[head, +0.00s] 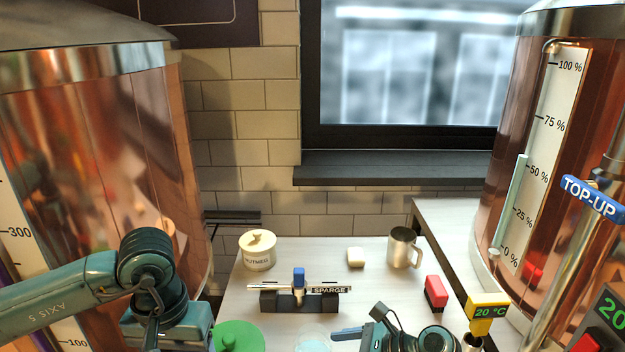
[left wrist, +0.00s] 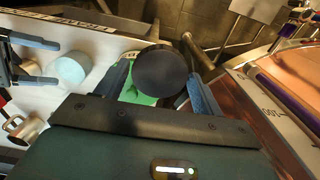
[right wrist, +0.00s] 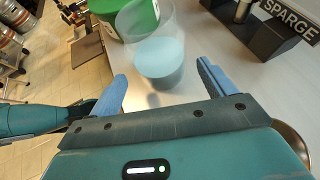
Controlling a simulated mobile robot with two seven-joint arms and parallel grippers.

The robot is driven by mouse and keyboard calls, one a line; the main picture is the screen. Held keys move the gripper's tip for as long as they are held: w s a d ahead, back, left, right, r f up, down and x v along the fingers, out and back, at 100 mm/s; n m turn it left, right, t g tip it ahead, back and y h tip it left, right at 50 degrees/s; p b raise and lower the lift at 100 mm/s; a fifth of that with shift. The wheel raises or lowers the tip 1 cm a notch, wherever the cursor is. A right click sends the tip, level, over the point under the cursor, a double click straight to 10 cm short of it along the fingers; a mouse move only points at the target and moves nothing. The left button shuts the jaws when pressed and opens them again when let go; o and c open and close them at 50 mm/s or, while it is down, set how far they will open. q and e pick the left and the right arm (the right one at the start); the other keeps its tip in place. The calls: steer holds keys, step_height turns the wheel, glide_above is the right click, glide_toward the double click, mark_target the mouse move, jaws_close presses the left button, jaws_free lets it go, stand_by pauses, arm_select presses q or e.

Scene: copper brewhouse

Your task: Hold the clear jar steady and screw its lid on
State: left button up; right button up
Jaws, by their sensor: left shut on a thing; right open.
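The clear jar (head: 312,341), with pale blue contents, stands upright on the white table at the bottom edge of the head view. In the right wrist view the jar (right wrist: 158,55) is between and a little beyond the fingers of my right gripper (right wrist: 162,72). That gripper is open and its fingers look apart from the jar. My left gripper (left wrist: 158,72) is shut on a round black disc, apparently the lid (left wrist: 160,72). In the left wrist view the jar (left wrist: 72,69) is off to the left of it. In the head view the left fingertips are out of sight.
A green container (head: 237,338) stands left of the jar. Copper tanks (head: 110,150) flank the table.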

arm_select(q)
steer(key=shift+f+p, duration=0.15)
steer(key=shift+p, duration=0.15)
arm_select(e)
steer(key=x, duration=0.3)
steer(key=shift+a, duration=0.25)
steer(key=shift+w+a+f, duration=0.2)
steer(key=shift+a+f, duration=0.15)
steer(key=shift+a, duration=0.1)
steer(key=c, duration=0.9)
